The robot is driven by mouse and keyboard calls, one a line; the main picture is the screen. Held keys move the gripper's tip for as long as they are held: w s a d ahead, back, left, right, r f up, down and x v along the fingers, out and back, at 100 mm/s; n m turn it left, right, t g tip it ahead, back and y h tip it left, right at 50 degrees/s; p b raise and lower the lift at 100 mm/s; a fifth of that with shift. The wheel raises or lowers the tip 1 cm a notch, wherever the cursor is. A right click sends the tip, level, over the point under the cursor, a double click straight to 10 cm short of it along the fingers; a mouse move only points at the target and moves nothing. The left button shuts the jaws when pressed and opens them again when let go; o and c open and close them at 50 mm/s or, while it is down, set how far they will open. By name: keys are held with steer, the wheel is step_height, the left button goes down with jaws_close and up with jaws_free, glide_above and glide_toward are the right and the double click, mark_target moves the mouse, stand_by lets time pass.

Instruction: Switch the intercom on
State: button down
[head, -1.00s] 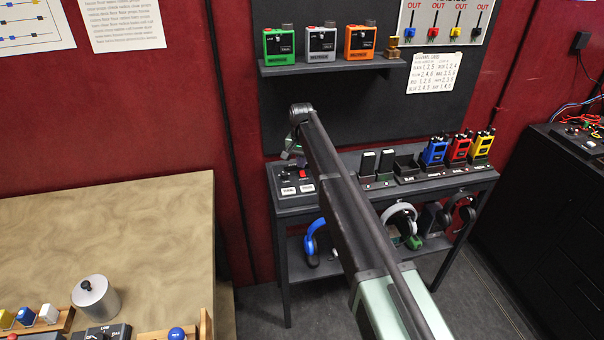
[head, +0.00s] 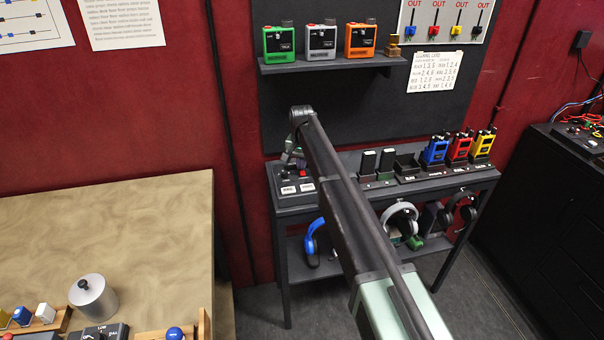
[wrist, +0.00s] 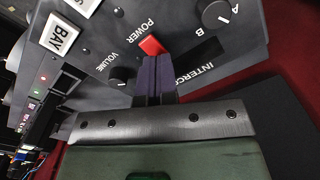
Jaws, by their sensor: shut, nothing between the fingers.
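The intercom panel (head: 285,172) is at the left end of the dark bench in the head view. In the wrist view the dark intercom face (wrist: 110,40) fills the upper part, with printed POWER, VOLUME and INTERCO lettering. The red power switch (wrist: 151,45) is just beyond my fingertips; it also shows in the head view (head: 302,173). My gripper (wrist: 154,62) is shut and empty, its purple-dark fingers together at the near edge of the switch. I cannot tell whether they touch it, or which way the switch is set.
The volume knob (wrist: 122,76) is left of my fingers and the A/B knob (wrist: 215,14) is to the right. A BAY label (wrist: 61,34) is at upper left. Radios in chargers (head: 433,152) stand farther right along the bench; the shelf (head: 330,66) above holds coloured boxes.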

steer(key=shift+f+b, duration=0.6)
steer(key=shift+f, duration=0.05)
step_height(320, 180, up, 7)
steer(key=p, duration=0.7)
steer(key=shift+r, duration=0.2)
steer(key=shift+f, duration=0.1)
steer(key=s+d+n, duration=0.1)
steer(key=s+d, duration=0.7)
steer(key=s, duration=0.4)
steer(key=s+d, duration=0.8)
steer(key=s, duration=0.5)
steer(key=s+d+n, duration=0.1)
steer(key=s+d, duration=0.7)
steer(key=s, duration=0.5)
steer(key=shift+s+d+n, duration=0.15)
steer(key=shift+n, duration=0.15)
